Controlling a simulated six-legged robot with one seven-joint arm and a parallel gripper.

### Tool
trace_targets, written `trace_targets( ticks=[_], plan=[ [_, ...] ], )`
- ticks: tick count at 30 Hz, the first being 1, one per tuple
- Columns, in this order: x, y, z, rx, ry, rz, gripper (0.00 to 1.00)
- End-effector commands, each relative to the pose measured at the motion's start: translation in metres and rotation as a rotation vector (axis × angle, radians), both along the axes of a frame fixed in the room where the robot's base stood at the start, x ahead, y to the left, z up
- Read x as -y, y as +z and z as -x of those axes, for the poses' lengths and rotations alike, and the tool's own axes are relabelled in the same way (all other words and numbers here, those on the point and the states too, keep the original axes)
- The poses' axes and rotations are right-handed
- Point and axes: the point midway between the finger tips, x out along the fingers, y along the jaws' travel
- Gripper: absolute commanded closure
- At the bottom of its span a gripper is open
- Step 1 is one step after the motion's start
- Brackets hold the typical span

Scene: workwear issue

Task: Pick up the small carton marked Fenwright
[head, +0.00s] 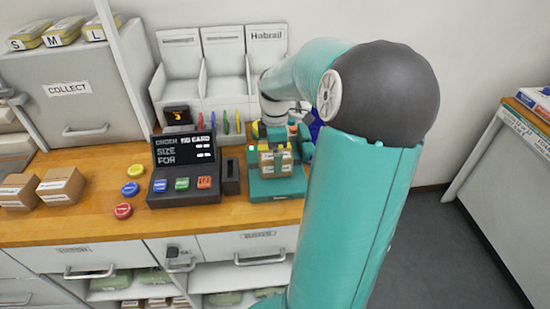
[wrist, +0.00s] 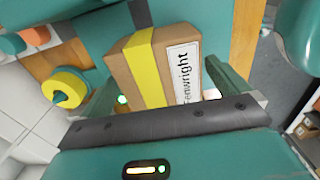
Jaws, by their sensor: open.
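The small brown carton marked Fenwright (wrist: 130,72) fills the middle of the wrist view, with a yellow strip over it and a white label reading "enwright" at its right. In the head view the carton (head: 268,163) sits on a teal stand (head: 278,188) on the counter, partly covered by my gripper. My gripper (wrist: 165,88) is open, one teal finger on each side of the carton. I cannot tell whether the fingers touch it.
A dark order panel (head: 184,168) with coloured buttons stands left of the stand. Round coloured pucks (head: 131,188) and brown boxes (head: 60,186) lie farther left. A white rack (head: 205,75) rises behind. The front counter strip (head: 150,228) is clear.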

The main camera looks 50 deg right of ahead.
Motion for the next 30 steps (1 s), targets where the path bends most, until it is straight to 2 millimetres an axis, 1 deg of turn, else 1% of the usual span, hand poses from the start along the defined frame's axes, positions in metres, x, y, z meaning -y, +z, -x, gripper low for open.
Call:
trace_targets(
  ticks=[1, 3, 11, 15, 17, 18, 19, 20, 26, 30],
  plan=[
    [-0.0005, -0.0073, 0.0005, -0.003, 0.000, -0.003, 0.00],
    [-0.0003, -0.0132, 0.0000, 0.000, 0.000, -0.001, 0.00],
    [-0.0001, -0.0154, -0.0001, 0.000, 0.000, 0.001, 0.00],
    [-0.0001, -0.0153, -0.0001, 0.000, 0.000, 0.001, 0.28],
    [-0.0001, -0.0153, -0.0001, 0.000, 0.000, 0.001, 0.39],
    [-0.0001, -0.0152, -0.0001, 0.000, 0.000, 0.001, 0.47],
    [0.0000, -0.0150, -0.0003, 0.000, 0.000, 0.001, 0.47],
    [0.0000, -0.0150, -0.0003, 0.000, 0.000, 0.001, 0.52],
    [0.0000, -0.0142, -0.0003, 0.000, 0.000, 0.001, 0.52],
    [0.0003, -0.0084, -0.0004, 0.000, -0.001, 0.003, 0.52]
  ],
)
